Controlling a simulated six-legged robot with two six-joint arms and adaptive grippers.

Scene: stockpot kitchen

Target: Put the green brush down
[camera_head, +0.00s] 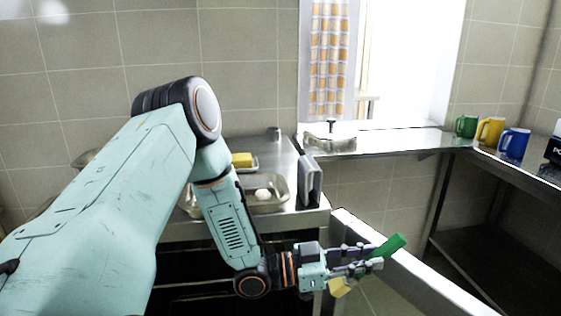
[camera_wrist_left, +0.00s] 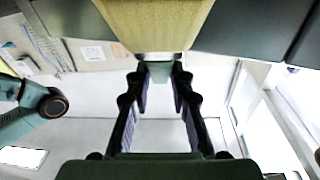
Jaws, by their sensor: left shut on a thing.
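My left gripper (camera_head: 368,260) is shut on the green brush (camera_head: 392,243). The brush's green end sticks out past the fingertips, up and to the right, and a yellow part (camera_head: 342,288) shows below the fingers. The brush is held in the air, tilted. In the left wrist view a small green piece of the brush (camera_wrist_left: 160,70) shows between the fingertips (camera_wrist_left: 160,82). The fingers hide the middle of the brush. My right gripper is not in view.
A metal counter holds a tray (camera_head: 283,206) with a white round thing, a yellow block (camera_head: 241,160) and a grey upright thing (camera_head: 310,181). A pale ledge (camera_head: 430,280) runs beside the brush. Green (camera_head: 466,126), yellow (camera_head: 489,131) and blue (camera_head: 513,143) mugs stand on the right counter.

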